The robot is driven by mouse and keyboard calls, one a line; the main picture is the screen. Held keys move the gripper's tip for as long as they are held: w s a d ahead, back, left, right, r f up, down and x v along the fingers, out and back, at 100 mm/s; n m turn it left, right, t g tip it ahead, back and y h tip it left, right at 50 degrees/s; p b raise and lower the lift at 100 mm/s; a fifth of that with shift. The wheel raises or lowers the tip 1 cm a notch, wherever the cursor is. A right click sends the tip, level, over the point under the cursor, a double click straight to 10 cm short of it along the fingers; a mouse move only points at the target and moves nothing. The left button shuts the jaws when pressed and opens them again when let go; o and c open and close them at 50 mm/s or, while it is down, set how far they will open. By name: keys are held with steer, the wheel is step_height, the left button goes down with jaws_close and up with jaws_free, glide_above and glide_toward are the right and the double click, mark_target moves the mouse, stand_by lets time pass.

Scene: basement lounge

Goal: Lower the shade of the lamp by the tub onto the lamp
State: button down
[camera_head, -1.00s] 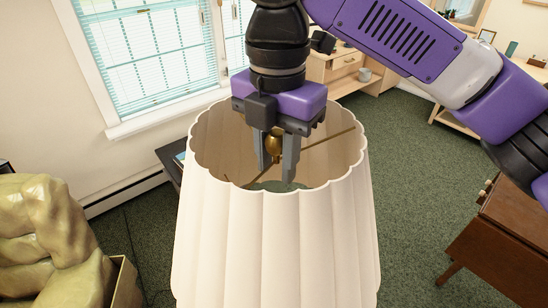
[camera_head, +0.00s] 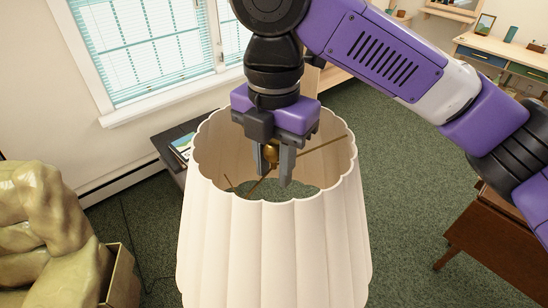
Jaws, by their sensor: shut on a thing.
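The lampshade (camera_head: 275,245) is large, cream-white and pleated, with a scalloped rim, and hangs upright in the middle of the view. Its open top shows thin brass spokes (camera_head: 322,143) that meet near a brass knob (camera_head: 270,153). My gripper (camera_head: 277,170) points down inside the top opening and is shut on the brass knob at the shade's centre. Green carpet shows through the opening. The lamp itself and the tub are not visible; the shade's lower edge runs out of the frame or hides what is below.
A dark low table (camera_head: 170,140) with a book or magazine (camera_head: 183,146) stands behind the shade at left. A carved greenish chair-like form (camera_head: 40,225) is at far left. A brown wooden cabinet (camera_head: 500,240) is at right. Green carpet (camera_head: 400,180) lies open between.

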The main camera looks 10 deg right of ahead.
step_height(320, 180, down, 8)
steer(key=b, duration=0.3)
stand_by(0.6)
steer(key=c, duration=1)
jaws_free()
steer(key=shift+r, duration=0.1)
steer(key=shift+r+b, duration=0.3)
steer(key=shift+r, duration=3.6)
